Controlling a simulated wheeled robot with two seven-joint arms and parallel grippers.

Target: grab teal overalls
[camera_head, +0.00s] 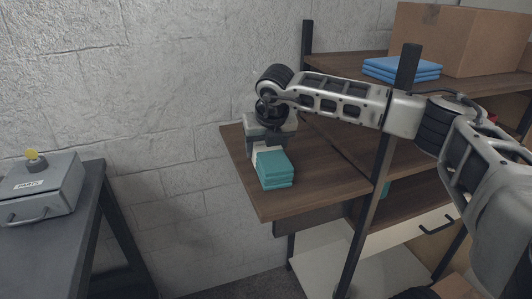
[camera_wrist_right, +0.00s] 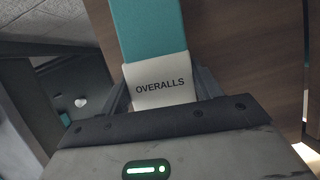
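The teal overalls (camera_head: 275,168) are a folded stack lying on the wooden shelf board, near its left front part. They have a white band (camera_wrist_right: 160,82) lettered OVERALLS, and the teal cloth (camera_wrist_right: 147,25) runs on beyond it in the right wrist view. My right gripper (camera_head: 258,150) is at the back end of the stack, over the white band. In the right wrist view its fingers (camera_wrist_right: 160,90) stand apart, one on each side of the band. I cannot tell whether they press on it. My left gripper is not in view.
A dark-posted shelf unit holds blue folded cloth (camera_head: 402,68) and a cardboard box (camera_head: 455,40) on its upper board. A post (camera_head: 380,170) rises right of the overalls. A grey PARTS box (camera_head: 40,188) sits on a table at left. A brick wall is behind.

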